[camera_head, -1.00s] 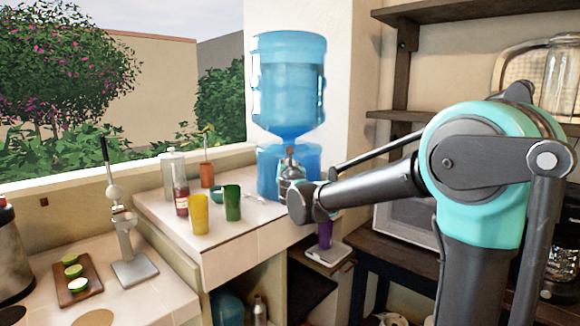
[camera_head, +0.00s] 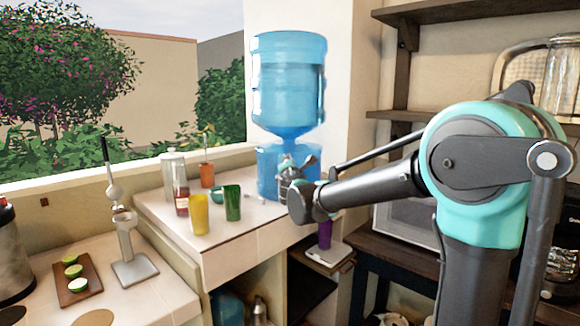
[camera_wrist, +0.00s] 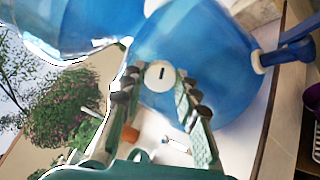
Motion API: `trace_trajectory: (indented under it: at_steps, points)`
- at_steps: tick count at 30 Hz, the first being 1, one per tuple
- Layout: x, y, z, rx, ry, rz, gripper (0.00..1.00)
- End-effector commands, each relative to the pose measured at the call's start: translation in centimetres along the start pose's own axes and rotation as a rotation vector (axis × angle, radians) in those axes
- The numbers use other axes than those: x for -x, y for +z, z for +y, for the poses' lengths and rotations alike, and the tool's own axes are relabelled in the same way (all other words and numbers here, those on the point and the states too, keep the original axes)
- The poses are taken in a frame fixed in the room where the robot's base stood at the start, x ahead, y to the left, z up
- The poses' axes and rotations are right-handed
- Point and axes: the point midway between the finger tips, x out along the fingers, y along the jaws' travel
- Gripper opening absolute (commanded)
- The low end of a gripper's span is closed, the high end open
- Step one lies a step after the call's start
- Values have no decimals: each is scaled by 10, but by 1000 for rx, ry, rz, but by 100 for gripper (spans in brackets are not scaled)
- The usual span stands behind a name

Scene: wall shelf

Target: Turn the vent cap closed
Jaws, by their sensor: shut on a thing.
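The vent cap (camera_wrist: 160,76), a small pale round disc with a dark slot, shows in the wrist view against the blue base (camera_wrist: 215,60) of the water dispenser. My gripper (camera_wrist: 158,91) has one finger on each side of the cap and is shut on it. The slot looks close to upright in that view. In the head view my gripper (camera_head: 291,172) is in front of the dispenser's blue base (camera_head: 268,165), under the large blue bottle (camera_head: 288,85). The cap is hidden there behind my gripper.
A blue tap (camera_wrist: 284,55) sticks out of the dispenser in the wrist view. A green cup (camera_head: 232,203), a yellow cup (camera_head: 199,215) and a bottle (camera_head: 181,195) stand on the counter to the left. A purple cup (camera_head: 324,236) stands below my gripper.

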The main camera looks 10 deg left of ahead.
Motion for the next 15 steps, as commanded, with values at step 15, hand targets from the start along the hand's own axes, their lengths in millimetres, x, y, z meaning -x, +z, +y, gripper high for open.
trace_trajectory:
  at_steps: [15]
  points:
    - [0, 1, 0, -379, 0, -2, 1]
